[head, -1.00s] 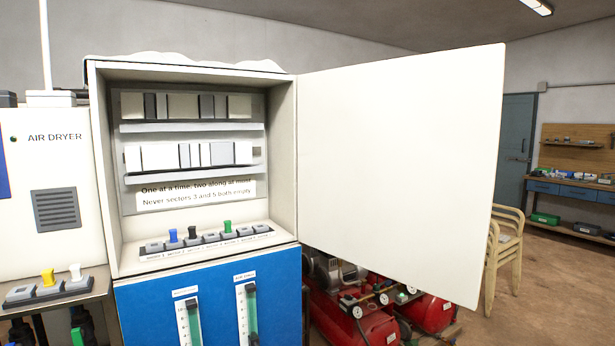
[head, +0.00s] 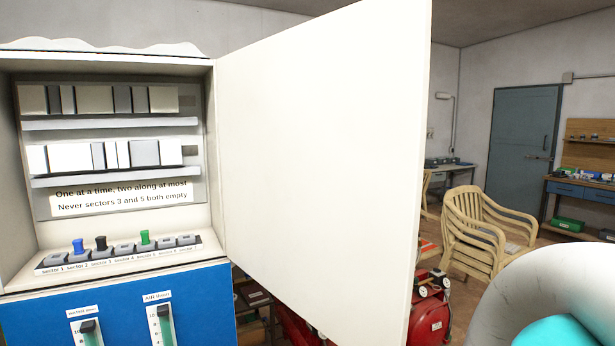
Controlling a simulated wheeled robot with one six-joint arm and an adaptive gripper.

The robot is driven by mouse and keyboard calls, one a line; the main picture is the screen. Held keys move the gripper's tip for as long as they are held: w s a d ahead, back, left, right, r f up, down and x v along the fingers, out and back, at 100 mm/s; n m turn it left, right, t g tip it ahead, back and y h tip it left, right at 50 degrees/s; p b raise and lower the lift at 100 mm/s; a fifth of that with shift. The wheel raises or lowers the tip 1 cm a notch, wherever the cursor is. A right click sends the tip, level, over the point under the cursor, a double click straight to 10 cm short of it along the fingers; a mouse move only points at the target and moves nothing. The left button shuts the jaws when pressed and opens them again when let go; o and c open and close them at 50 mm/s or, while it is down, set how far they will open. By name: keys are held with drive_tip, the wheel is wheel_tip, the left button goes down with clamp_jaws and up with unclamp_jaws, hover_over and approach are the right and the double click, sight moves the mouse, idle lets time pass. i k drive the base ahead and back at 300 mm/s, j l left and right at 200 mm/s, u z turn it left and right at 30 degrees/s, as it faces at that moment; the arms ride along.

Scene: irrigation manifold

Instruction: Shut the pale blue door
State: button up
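A cabinet door (head: 320,170) stands wide open, hinged on the right side of an open cabinet (head: 214,165). The face turned to me is off-white; its outer face is hidden, so I cannot tell its colour. A grey-blue room door (head: 523,150) with a handle is in the far wall at the right and looks shut. My gripper is not in view. Only a rounded white and teal part of my arm shows at the lower right, to the right of the cabinet door in the picture.
A row of sockets (head: 122,252) with blue, black and green plugs sits on the cabinet's ledge, above a blue panel (head: 120,305) with gauges. Red compressors (head: 427,318) stand behind the cabinet door. Stacked beige chairs (head: 478,230) and a workbench (head: 580,193) are farther back.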

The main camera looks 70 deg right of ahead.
sight(322, 120)
drive_tip(key=k+l, duration=0.1)
drive_tip(key=l, duration=0.35)
drive_tip(key=k+l, duration=0.1)
drive_tip(key=l, duration=0.35)
drive_tip(key=k+l, duration=0.1)
drive_tip(key=l, duration=0.3)
drive_tip(key=k+l, duration=0.1)
drive_tip(key=l, duration=0.35)
drive_tip(key=k+l, duration=0.15)
drive_tip(key=l, duration=0.3)
drive_tip(key=i+u, duration=0.05)
